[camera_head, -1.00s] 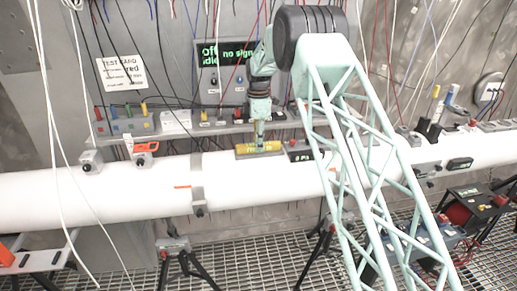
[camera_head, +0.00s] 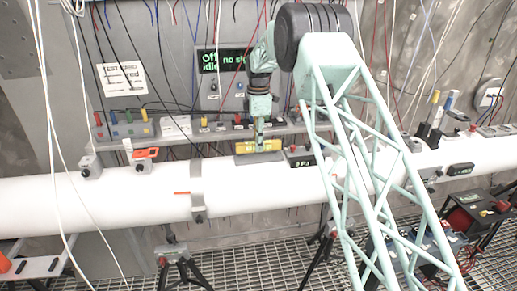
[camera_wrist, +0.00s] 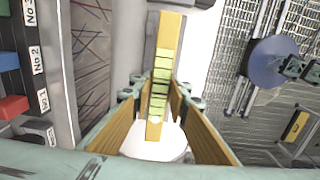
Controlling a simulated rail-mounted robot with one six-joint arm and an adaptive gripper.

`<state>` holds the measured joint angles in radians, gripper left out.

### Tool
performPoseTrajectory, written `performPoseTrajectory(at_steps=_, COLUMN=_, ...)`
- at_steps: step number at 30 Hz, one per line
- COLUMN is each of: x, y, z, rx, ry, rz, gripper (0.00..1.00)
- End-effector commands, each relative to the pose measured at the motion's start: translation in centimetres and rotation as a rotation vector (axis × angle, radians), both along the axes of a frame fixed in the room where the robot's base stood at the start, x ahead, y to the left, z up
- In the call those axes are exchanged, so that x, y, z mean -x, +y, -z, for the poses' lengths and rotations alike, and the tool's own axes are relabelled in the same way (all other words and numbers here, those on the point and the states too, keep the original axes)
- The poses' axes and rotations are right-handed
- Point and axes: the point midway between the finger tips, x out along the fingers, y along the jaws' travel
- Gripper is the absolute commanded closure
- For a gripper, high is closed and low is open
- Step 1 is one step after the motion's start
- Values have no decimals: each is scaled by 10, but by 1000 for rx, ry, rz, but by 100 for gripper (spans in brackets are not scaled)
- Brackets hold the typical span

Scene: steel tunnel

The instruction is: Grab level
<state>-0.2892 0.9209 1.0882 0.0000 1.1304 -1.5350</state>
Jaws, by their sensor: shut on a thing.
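The level is a yellow bar (camera_head: 245,148) over a grey holder (camera_head: 245,160) on top of the white pipe, left of the small box with a display. In the wrist view the level (camera_wrist: 170,38) runs lengthwise up the picture, with a row of light green segments along it. My gripper (camera_head: 259,143) points down onto the level's middle and is shut on it. In the wrist view my gripper's fingers (camera_wrist: 162,92) stand on both sides of the level. I cannot tell exactly how large any gap under the level is.
The white pipe (camera_head: 100,201) crosses the whole picture. Behind it a grey shelf (camera_head: 185,139) carries coloured switches and boxes. An orange-handled valve (camera_head: 146,154) sits on the pipe to the left. Cables hang in front at the left. Tripods and a grated floor (camera_head: 235,268) lie below.

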Motion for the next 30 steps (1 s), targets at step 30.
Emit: performPoseTrajectory(at_steps=30, x=113, y=7, z=-9, rx=1, ry=2, rz=-1, gripper=100)
